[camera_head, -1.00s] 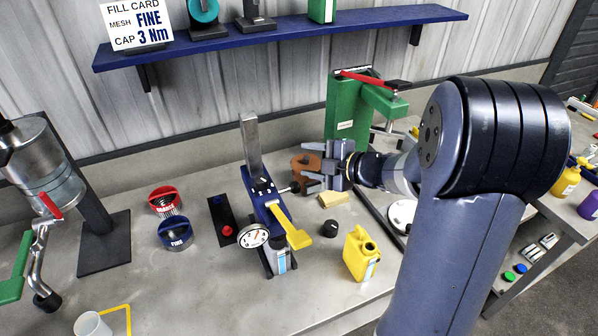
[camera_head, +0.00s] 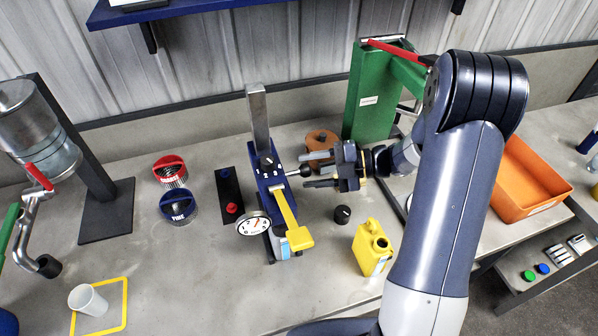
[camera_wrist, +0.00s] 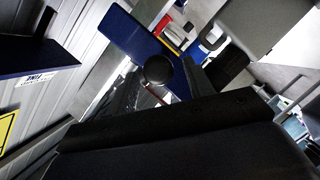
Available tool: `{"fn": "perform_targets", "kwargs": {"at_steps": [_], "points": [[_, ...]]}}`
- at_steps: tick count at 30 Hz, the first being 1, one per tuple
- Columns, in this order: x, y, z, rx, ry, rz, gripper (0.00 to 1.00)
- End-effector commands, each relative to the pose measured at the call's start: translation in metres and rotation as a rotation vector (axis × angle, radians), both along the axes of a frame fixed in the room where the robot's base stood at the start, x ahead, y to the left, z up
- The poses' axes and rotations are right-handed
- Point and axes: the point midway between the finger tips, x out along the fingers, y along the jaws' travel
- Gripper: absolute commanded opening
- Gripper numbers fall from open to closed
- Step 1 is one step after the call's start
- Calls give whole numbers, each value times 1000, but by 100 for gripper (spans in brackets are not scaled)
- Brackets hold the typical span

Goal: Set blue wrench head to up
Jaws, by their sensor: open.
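The blue wrench head (camera_head: 268,190) stands on the bench with a grey upright bar, a yellow handle (camera_head: 287,212) and a round white dial (camera_head: 252,224). A small lever with a black ball knob (camera_head: 305,170) sticks out of its right side. My gripper (camera_head: 305,170) is open at that side, with its fingers pointing left, one above and one below the knob in the picture. Contact with the knob cannot be told. In the wrist view the black ball (camera_wrist: 158,70) is close ahead, in front of the blue body (camera_wrist: 135,38).
A green press (camera_head: 370,100) and a brown round part (camera_head: 322,140) are behind my gripper. The front bench is mostly clear.

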Motion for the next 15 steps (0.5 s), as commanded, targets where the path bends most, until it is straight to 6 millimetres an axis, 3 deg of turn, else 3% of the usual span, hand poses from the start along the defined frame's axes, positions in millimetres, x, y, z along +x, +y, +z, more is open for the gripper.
{"fn": "perform_targets", "kwargs": {"at_steps": [6, 15], "points": [[1, 28, -7, -1, 0, 1, 50], [2, 34, -7, 0, 1, -2, 50]]}}
